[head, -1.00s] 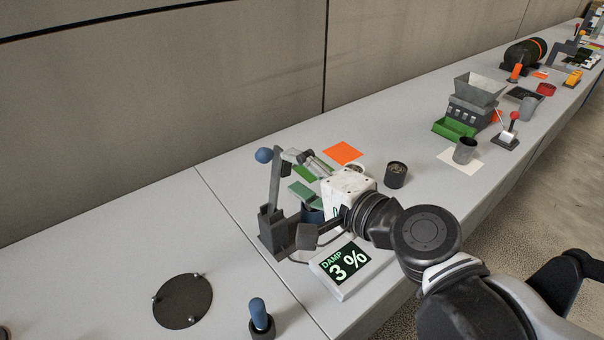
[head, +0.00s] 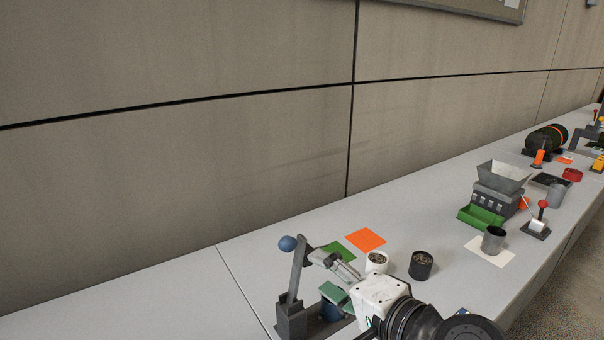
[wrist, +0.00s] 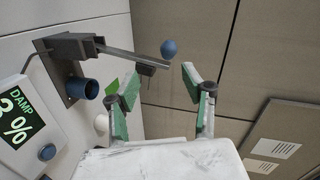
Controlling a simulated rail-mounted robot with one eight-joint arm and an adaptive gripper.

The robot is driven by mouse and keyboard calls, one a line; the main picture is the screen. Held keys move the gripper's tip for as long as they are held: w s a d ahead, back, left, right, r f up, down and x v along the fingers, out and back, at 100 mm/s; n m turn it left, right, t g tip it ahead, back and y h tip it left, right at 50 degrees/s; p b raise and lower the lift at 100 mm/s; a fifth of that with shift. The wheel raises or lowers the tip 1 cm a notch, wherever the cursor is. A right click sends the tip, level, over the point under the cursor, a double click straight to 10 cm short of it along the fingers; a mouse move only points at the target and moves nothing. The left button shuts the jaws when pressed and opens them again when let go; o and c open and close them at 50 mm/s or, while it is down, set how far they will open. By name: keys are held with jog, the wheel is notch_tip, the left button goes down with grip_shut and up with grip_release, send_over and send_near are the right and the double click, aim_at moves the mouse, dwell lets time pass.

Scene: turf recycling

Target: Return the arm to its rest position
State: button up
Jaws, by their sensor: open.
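My gripper (head: 328,275) is at the bottom middle of the head view, with its white body and green-padded fingers beside the lever press (head: 292,312). In the wrist view my gripper (wrist: 160,88) has its two fingers spread apart, with nothing between them. The press lever with its blue ball (wrist: 168,48) shows beyond the fingertips, apart from them as far as I can tell. Only the end of my arm shows at the bottom edge of the head view; the rest is out of frame.
A white cup (head: 376,263) and a black cup (head: 421,266), both with granules, stand near my gripper. An orange sheet (head: 365,240) lies behind them. A grey hopper (head: 503,177) with a green tray (head: 481,216) stands farther right. The damp display (wrist: 18,125) shows in the wrist view.

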jog(key=s+d+f+n+g+h, duration=0.2)
jog(key=d+f+n+h, duration=0.1)
jog(key=d, duration=0.4)
jog(key=s+d+f+n+g+h, duration=0.2)
jog(key=d+n+h, duration=0.3)
jog(key=d, duration=0.3)
jog(key=shift+s+f+n+g, duration=0.25)
jog(key=shift+f+n+g, duration=0.25)
jog(key=shift+n+g, duration=0.2)
